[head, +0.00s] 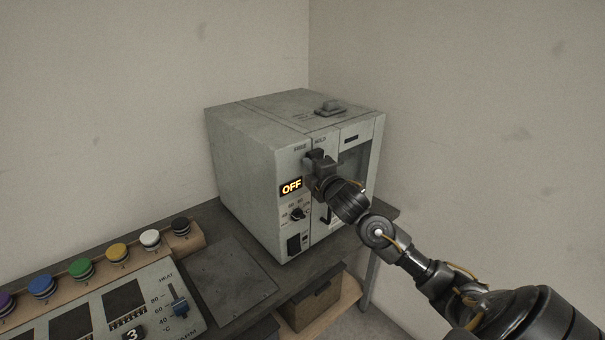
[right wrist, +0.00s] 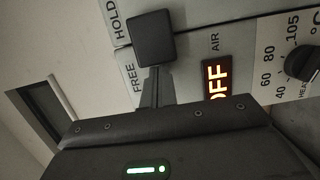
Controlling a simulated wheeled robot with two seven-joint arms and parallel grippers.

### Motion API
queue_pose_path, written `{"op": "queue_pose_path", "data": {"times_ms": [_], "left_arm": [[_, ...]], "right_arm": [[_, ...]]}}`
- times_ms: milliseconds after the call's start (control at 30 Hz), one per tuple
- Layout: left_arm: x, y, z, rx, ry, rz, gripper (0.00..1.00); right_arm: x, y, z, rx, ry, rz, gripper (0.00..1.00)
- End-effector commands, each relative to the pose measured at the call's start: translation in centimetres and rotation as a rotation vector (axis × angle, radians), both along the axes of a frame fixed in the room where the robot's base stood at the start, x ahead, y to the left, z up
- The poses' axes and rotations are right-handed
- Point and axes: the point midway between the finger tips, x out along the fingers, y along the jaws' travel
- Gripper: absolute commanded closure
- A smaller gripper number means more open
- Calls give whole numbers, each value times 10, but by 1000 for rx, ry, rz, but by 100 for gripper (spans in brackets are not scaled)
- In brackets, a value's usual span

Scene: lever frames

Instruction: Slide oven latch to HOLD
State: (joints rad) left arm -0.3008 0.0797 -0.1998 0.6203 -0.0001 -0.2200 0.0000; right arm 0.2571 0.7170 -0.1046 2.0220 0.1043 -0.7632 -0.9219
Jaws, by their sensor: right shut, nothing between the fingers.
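The oven (head: 250,165) is a pale grey box on the bench. Its front carries FREE and HOLD labels, FREE left of HOLD in the head view. The dark square latch knob (right wrist: 153,38) shows by these labels in the right wrist view, between HOLD above and FREE below; its exact setting I cannot tell. My right gripper (head: 313,166) is at the oven's upper front, partly covering the latch. In the right wrist view its narrow shut fingers (right wrist: 153,86) reach up to the knob's edge; whether they touch it is unclear. My left gripper is out of view.
The lit OFF display (head: 291,186) and heat dial (head: 297,214) lie below the latch. A dark fitting (head: 330,107) sits on the oven's top. A button panel (head: 150,285) stands at lower left, an open box (head: 312,300) below the bench. Walls close in behind.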

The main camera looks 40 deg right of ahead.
Motion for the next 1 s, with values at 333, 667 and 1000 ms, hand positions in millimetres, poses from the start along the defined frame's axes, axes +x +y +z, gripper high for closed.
{"op": "queue_pose_path", "data": {"times_ms": [333,667,1000], "left_arm": [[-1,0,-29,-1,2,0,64],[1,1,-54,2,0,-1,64],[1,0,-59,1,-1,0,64]], "right_arm": [[-16,37,-5,0,-3,-9,100],[-82,49,-3,-2,-1,-10,100],[-105,53,0,-1,-1,-11,100]]}}
